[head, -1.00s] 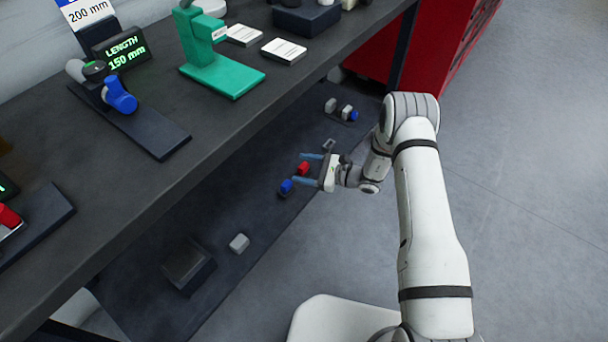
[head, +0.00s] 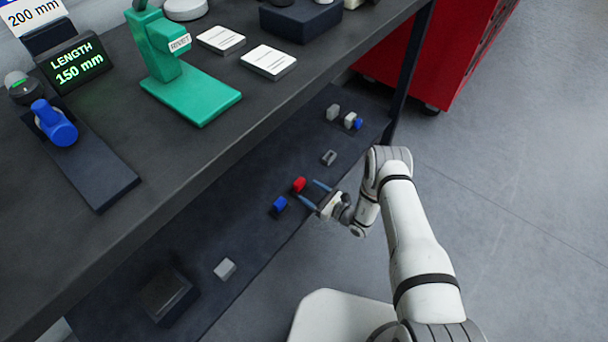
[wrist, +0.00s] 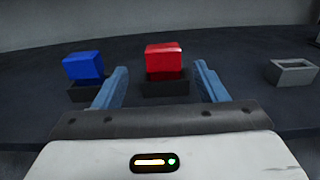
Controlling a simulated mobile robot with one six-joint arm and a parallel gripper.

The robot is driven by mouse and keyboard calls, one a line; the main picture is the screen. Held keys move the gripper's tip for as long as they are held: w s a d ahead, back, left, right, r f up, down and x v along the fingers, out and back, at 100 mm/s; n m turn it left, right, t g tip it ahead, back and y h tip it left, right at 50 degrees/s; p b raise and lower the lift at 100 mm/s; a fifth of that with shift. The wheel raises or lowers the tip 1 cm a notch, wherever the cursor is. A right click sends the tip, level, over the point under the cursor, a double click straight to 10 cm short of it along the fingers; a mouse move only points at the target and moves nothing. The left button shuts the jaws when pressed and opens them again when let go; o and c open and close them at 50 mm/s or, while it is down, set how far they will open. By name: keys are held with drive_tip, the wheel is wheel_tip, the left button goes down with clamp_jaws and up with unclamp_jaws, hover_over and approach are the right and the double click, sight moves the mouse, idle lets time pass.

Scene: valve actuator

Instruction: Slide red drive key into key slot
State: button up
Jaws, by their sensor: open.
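The red drive key (head: 299,184) is a small block on the lower shelf. In the wrist view the red key (wrist: 164,58) sits in a dark holder (wrist: 166,88). My gripper (head: 312,192) is open just in front of it, with blue fingers either side of the view; in the wrist view my gripper (wrist: 158,85) has the red key and holder between and beyond its fingertips, not gripped. A grey hollow part with a rectangular opening (wrist: 293,72) lies to the right, also in the head view (head: 329,158); I cannot tell if it is the key slot.
A blue block (head: 280,204) in a dark holder stands left of the red key. A light grey block (head: 225,269) and a dark box (head: 167,296) are nearer on the shelf. The upper bench (head: 110,235) overhangs the shelf. Floor at right is clear.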

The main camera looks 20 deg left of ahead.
sight(302, 185)
drive_tip(key=shift+w+a+f, duration=0.1)
drive_tip(key=shift+w+a, duration=0.15)
drive_tip(key=shift+w, duration=0.05)
drive_tip(key=x, duration=0.2)
drive_tip(key=shift+w+a+b, duration=0.15)
drive_tip(key=shift+a+b, duration=0.05)
drive_tip(key=shift+b, duration=0.15)
drive_tip(key=b+x, duration=0.1)
drive_tip(key=x, duration=0.4)
drive_tip(key=c, duration=1.2)
